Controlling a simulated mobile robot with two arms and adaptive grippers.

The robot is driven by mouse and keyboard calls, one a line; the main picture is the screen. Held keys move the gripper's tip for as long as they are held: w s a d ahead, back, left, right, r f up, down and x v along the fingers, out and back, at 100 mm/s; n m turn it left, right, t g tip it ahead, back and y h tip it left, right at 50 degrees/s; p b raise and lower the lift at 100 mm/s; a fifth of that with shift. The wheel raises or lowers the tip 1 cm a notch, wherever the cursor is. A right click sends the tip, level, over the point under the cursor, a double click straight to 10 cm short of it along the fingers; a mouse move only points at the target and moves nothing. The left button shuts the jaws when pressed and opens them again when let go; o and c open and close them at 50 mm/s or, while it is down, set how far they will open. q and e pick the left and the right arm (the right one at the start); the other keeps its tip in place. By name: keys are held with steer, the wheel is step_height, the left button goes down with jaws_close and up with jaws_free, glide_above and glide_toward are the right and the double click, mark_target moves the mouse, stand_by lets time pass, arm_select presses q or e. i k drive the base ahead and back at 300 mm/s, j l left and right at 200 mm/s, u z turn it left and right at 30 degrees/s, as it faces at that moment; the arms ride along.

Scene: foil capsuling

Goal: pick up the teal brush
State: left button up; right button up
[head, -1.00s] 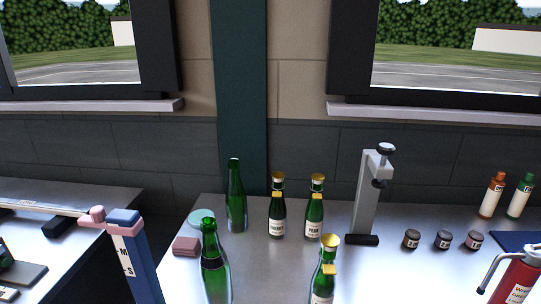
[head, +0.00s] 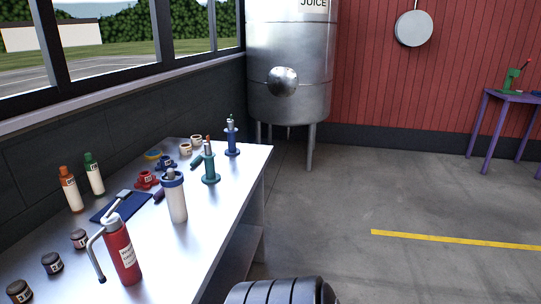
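Two teal things are at the far right part of the steel table. One is an upright teal piece (head: 210,167) on a round base, with a brownish tip on top. The other is a short teal cylinder (head: 196,161) lying just left of it. They are too small for me to tell which is the brush. Neither of my grippers shows in the head view.
The steel table (head: 215,216) also holds a blue upright piece (head: 231,140), a white cup with a blue rim (head: 176,198), a red extinguisher-like bottle (head: 122,250), a navy mat (head: 123,207) and several jars. Open floor (head: 330,225) lies to the right.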

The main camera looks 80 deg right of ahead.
mark_target(198, 158)
steer(key=z, duration=2.1)
steer(key=i+l+u, duration=0.1)
steer(key=i+l, duration=0.4)
steer(key=l, duration=0.15)
steer(key=i+l+u, duration=0.25)
steer(key=i+l, duration=0.25)
steer(key=l, duration=0.2)
steer(key=i+l+u, duration=0.1)
steer(key=l, duration=0.3)
steer(key=i+l, duration=0.3)
steer(key=i+l+u, duration=0.15)
steer(key=l, duration=0.35)
steer(key=i+j, duration=0.05)
